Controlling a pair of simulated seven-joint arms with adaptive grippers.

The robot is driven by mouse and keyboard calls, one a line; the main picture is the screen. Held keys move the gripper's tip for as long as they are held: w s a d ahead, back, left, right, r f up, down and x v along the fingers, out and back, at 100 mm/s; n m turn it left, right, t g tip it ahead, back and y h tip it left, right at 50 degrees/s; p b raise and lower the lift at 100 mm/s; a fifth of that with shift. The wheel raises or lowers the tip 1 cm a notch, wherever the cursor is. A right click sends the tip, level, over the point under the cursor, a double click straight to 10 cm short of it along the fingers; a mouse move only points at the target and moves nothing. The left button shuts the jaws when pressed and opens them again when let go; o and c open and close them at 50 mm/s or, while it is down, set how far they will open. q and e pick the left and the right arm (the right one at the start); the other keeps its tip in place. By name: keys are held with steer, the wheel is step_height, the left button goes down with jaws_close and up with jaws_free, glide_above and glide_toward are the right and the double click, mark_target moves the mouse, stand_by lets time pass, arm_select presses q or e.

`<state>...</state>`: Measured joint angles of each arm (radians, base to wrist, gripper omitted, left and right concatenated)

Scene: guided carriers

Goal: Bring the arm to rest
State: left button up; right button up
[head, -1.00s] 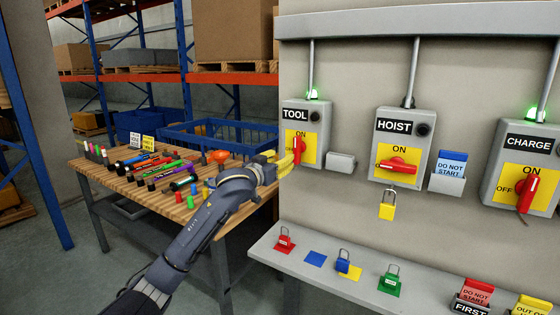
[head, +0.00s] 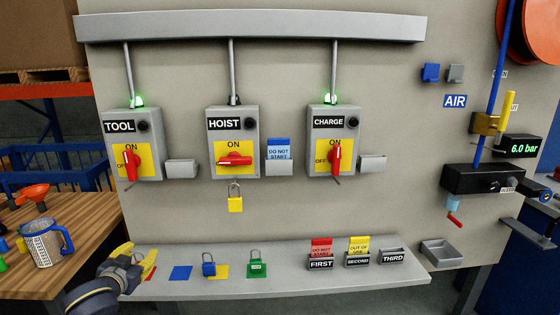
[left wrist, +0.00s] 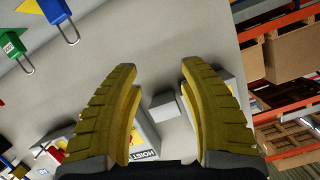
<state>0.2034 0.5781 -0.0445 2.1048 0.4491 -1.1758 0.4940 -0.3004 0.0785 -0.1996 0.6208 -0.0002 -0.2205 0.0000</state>
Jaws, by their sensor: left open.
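My left gripper (head: 122,254) shows at the lower left in the head view, by the left end of the shelf. In the left wrist view its two yellow fingers (left wrist: 157,70) are apart with nothing between them. My right gripper is not in view. The TOOL switch (head: 131,160) and the CHARGE switch (head: 336,157) have upright red handles. The HOIST switch (head: 234,160) has its handle level, and a yellow padlock (head: 235,204) hangs below it.
The shelf (head: 300,284) carries a blue padlock (head: 209,269), a green padlock (head: 257,270) and tag holders. Something red beside my gripper is mostly hidden. A wooden table (head: 25,270) with a mug (head: 42,243) stands left. An air valve unit (head: 484,179) is at right.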

arm_select(q)
steer(key=s+d+f+m+g+y, duration=0.15)
steer(key=s+d+f, duration=0.25)
steer(key=s+f, duration=0.5)
steer(key=s+d+f+m+g, duration=0.2)
steer(key=s+d+f, duration=0.1)
steer(key=s+f, duration=0.55)
steer(key=s+d+f+m+g+y, duration=0.1)
steer(key=s+d+f+g, duration=0.15)
steer(key=s, duration=0.65)
steer(key=s+d+f+m+g, duration=0.1)
steer(key=s+f+g, duration=0.15)
steer(key=s, duration=0.75)
steer(key=s+d+f+n+g+h, duration=0.1)
steer(key=d+f, duration=0.2)
steer(key=f, duration=1.4)
steer(key=s+d+f+g+h, duration=0.1)
steer(key=s+d+f+h, duration=0.1)
steer(key=f, duration=1.5)
steer(key=s+f+n+g+h, duration=0.1)
steer(key=s+f+n+g, duration=0.2)
steer(key=s+f, duration=1.5)
steer(key=s, duration=0.3)
steer(key=shift+d+f, duration=0.2)
steer(key=shift+f, duration=0.15)
